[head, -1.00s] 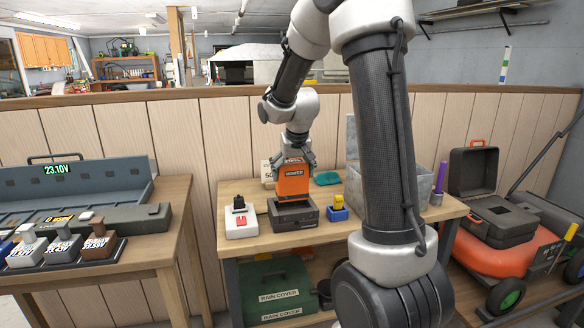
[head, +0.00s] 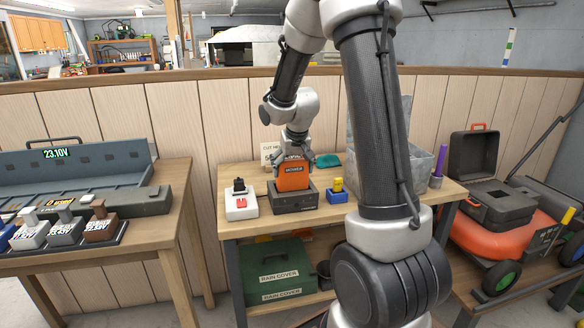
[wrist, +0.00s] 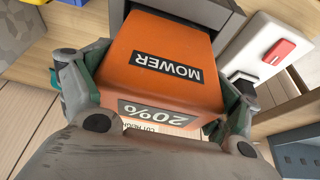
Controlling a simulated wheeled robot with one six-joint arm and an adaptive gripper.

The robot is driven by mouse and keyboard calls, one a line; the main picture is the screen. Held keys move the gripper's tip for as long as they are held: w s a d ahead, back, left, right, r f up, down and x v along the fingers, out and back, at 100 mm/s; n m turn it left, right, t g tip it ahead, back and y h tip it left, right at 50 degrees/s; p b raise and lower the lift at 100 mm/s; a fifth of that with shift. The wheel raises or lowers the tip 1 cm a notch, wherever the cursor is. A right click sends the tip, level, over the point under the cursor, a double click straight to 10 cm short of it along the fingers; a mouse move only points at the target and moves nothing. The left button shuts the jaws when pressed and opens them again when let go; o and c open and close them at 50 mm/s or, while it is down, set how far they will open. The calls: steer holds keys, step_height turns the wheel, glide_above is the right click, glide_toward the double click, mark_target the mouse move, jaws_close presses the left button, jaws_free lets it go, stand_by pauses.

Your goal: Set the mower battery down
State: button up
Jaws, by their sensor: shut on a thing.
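The mower battery (head: 294,177) is an orange block with a dark MOWER label. In the wrist view (wrist: 165,88) it also shows a 20% label on its near end. My gripper (head: 293,163) is shut on its upper part, one finger on each side. The battery is upright at the top of a dark grey box-like dock (head: 294,202) on the wooden workbench (head: 270,228). Its lower end appears to sit in the dock's opening; whether it rests on the bottom is hidden. The dock also shows past the battery in the wrist view (wrist: 225,15).
A white unit with a red switch (head: 241,205) stands left of the dock. A small blue holder with a yellow block (head: 338,192) stands to its right. A grey bin (head: 421,165) is further right. A second bench with a charging station (head: 75,180) is at left.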

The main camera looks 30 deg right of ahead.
steer(key=shift+f, duration=0.15)
steer(key=o, duration=1.5)
steer(key=shift+f, duration=0.1)
steer(key=v, duration=1.2)
jaws_close()
